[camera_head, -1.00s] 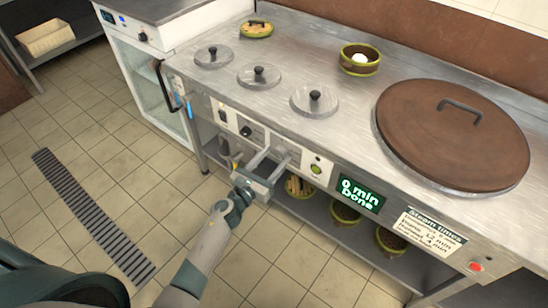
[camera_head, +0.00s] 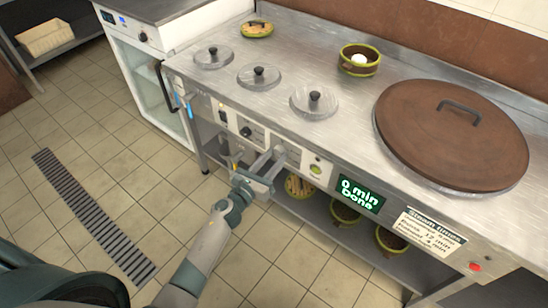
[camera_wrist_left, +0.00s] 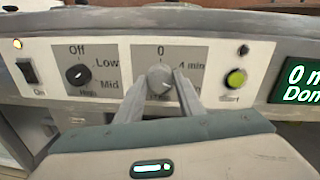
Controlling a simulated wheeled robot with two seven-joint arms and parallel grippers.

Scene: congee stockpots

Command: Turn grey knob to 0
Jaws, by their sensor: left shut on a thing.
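The grey knob (camera_wrist_left: 160,78) is on a white panel marked 0 at the top and 4 min at the upper right, in the left wrist view. My left gripper (camera_wrist_left: 161,84) has its two fingers on either side of the knob and is shut on it. Part of the knob and the lower dial markings are hidden by the fingers. In the head view my left gripper (camera_head: 276,158) reaches the front panel of the counter. My right gripper is not in view.
A black knob (camera_wrist_left: 78,75) marked Off, Low, Mid and High sits left of the grey knob. A green button (camera_wrist_left: 236,78) and a display (camera_head: 360,195) reading 0 min are to the right. Lids and a large brown-lidded pot (camera_head: 440,130) are on the counter.

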